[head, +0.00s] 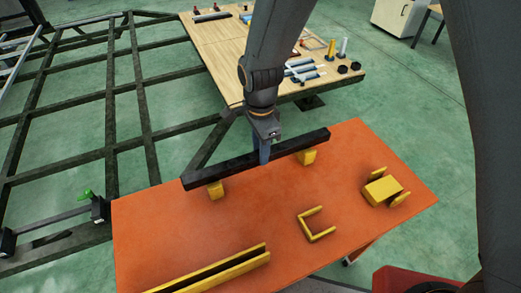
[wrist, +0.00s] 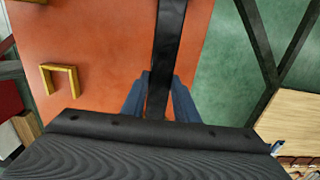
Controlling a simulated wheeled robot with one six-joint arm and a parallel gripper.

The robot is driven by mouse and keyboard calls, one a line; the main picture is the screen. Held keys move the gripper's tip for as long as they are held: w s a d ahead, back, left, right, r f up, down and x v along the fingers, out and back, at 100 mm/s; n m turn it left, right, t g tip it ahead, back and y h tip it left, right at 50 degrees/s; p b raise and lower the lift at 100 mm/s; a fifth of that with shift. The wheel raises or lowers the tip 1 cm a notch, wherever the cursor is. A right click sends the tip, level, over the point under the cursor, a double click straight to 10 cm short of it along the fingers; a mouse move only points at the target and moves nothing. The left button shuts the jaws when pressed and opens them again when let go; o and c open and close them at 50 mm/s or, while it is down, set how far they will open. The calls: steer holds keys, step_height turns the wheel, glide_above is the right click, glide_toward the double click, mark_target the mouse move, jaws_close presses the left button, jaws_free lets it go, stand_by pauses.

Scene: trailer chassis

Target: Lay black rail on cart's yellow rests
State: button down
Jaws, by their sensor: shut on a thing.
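The black rail (head: 225,167) lies lengthwise above the far part of the orange cart top (head: 165,222). My gripper (head: 264,152) is shut on the rail near its middle, with the arm coming down from above. In the wrist view, the blue fingertips (wrist: 160,98) straddle the rail (wrist: 169,40). One yellow rest (head: 216,191) shows under the rail's left end and another yellow rest (head: 306,157) under its right part. The rail hides their tops, so I cannot tell whether it touches them. Both rests are hidden in the wrist view.
A yellow U-shaped bracket (head: 317,224), a yellow block with side plates (head: 383,190) and a long yellow channel (head: 215,272) occupy the cart's near part. The dark trailer frame (head: 110,120) lies left and behind. A wooden table (head: 225,65) with parts stands behind the cart.

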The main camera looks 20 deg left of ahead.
steer(key=shift+f, duration=0.35)
steer(key=c, duration=1.4)
jaws_free()
steer(key=shift+f, duration=0.1)
step_height(320, 180, up, 12)
steer(key=b, duration=0.3)
steer(key=shift+d, duration=0.1)
